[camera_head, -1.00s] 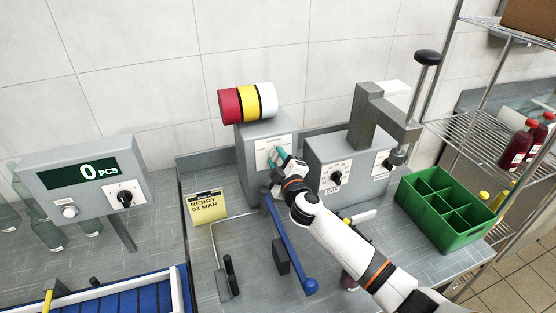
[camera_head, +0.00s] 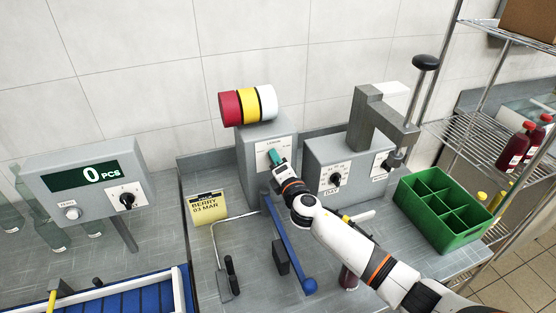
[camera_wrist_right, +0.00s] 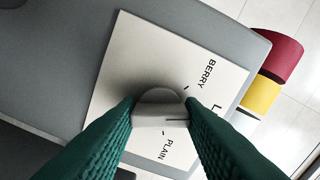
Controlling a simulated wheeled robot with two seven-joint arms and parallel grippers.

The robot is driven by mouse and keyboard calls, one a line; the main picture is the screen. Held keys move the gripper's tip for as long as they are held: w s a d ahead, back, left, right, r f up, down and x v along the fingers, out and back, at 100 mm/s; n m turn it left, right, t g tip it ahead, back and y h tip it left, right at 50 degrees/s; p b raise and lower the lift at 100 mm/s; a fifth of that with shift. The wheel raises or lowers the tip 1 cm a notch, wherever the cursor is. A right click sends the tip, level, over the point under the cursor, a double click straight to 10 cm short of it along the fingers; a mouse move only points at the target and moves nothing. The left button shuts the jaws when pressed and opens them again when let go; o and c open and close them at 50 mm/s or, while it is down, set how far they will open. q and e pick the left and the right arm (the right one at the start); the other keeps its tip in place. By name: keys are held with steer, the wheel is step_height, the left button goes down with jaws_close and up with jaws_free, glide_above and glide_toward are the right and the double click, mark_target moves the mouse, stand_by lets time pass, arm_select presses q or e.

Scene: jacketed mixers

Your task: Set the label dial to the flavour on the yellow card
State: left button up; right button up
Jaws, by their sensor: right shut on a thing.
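The yellow card (camera_head: 206,208) stands on the bench and reads BERRY, 03 MAR. The label dial is a grey knob (camera_wrist_right: 160,108) on a white plate (camera_wrist_right: 150,60) marked BERRY and PLAIN; further lettering is partly hidden. A dark line on the knob points right in the right wrist view, toward the space between the two words. My right gripper (camera_wrist_right: 160,112) is shut on the knob, a green finger on each side. In the head view it (camera_head: 276,160) is at the front of the grey label box (camera_head: 252,160). My left gripper is not in view.
Red, yellow and white rolls (camera_head: 247,104) sit on the label box. A grey box with its own dial (camera_head: 335,180) and a press stand close right. A green crate (camera_head: 445,208) is further right.

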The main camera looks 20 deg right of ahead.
steer(key=shift+s+f+n+p, duration=0.1)
steer(key=shift+n+p, duration=0.4)
steer(key=shift+n, duration=1.3)
steer(key=shift+f+n+p, duration=0.1)
steer(key=shift+n+p, duration=0.35)
steer(key=shift+n, duration=1.35)
steer(key=o, duration=0.9)
steer(key=shift+o, duration=0.4)
steer(key=shift+r, duration=0.1)
steer(key=s+b, duration=0.2)
steer(key=s, duration=1)
steer(key=shift+d, duration=0.2)
